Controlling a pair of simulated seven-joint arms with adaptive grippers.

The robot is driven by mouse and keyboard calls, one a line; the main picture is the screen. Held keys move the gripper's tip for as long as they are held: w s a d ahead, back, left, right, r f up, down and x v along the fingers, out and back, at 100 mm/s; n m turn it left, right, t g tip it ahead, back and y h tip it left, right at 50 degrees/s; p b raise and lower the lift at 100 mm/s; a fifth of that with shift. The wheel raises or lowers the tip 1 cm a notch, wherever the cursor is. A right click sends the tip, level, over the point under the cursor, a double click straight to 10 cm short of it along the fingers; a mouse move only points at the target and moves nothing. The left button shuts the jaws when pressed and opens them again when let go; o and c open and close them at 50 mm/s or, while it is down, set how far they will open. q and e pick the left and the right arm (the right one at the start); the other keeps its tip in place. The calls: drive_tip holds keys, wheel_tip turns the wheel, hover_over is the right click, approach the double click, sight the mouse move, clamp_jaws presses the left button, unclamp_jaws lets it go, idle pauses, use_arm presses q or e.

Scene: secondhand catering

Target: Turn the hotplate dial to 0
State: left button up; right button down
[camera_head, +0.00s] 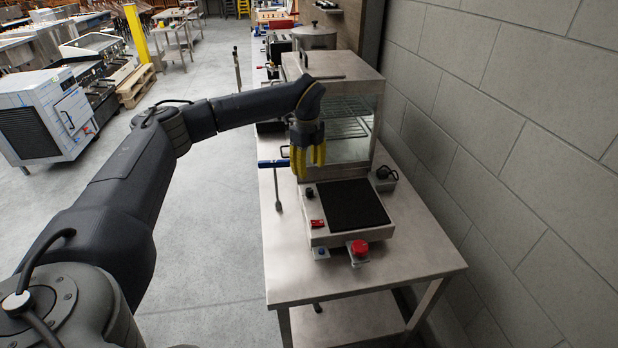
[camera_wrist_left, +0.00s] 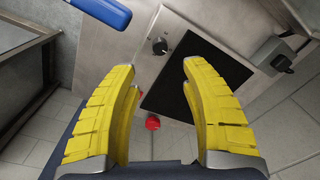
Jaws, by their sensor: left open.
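The hotplate (camera_head: 384,218) is a pale box with a black square top on the steel bench. Its small dark dial (camera_head: 309,193) is on the left strip of the top face. In the left wrist view the dial (camera_wrist_left: 159,46) is a round knob beyond the fingertips, beside the black plate. I cannot read its setting. My left gripper (camera_head: 308,178) has yellow fingers pointing down, just behind the dial and apart from it. In the left wrist view the gripper (camera_wrist_left: 160,72) is open with nothing between its fingers. My right gripper is out of view.
A glass-fronted cabinet (camera_head: 350,149) stands behind the hotplate. A red button (camera_head: 358,247) is in front, a small grey box (camera_head: 384,184) at right. The block wall (camera_head: 520,170) bounds the right; the bench's front (camera_head: 400,268) is clear.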

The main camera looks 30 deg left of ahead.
use_arm(q)
drive_tip(key=shift+r, duration=1.15)
